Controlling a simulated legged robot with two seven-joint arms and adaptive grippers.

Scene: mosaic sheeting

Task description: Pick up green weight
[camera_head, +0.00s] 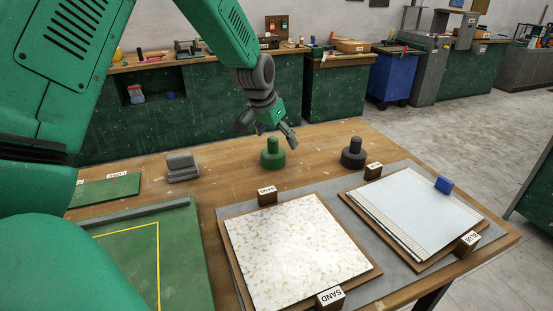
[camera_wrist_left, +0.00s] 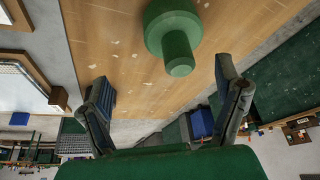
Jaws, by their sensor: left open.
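The green weight (camera_head: 272,155), a wide round base with a narrower knob on top, stands upright on the wooden table. My left gripper (camera_head: 267,133) is open and empty just above and behind the knob in the head view. In the left wrist view the green weight (camera_wrist_left: 174,30) lies at the top centre, ahead of the two spread fingers (camera_wrist_left: 163,75), with its knob pointing toward the space between them. No contact between fingers and weight is visible. My right gripper is not in view.
A dark grey weight (camera_head: 354,154) of the same shape stands to the right. A grey block (camera_head: 183,167) lies to the left. A speckled sheet (camera_head: 292,250) and a pale sheet (camera_head: 415,210) lie on boards in front, with small labelled blocks. Bare table surrounds the green weight.

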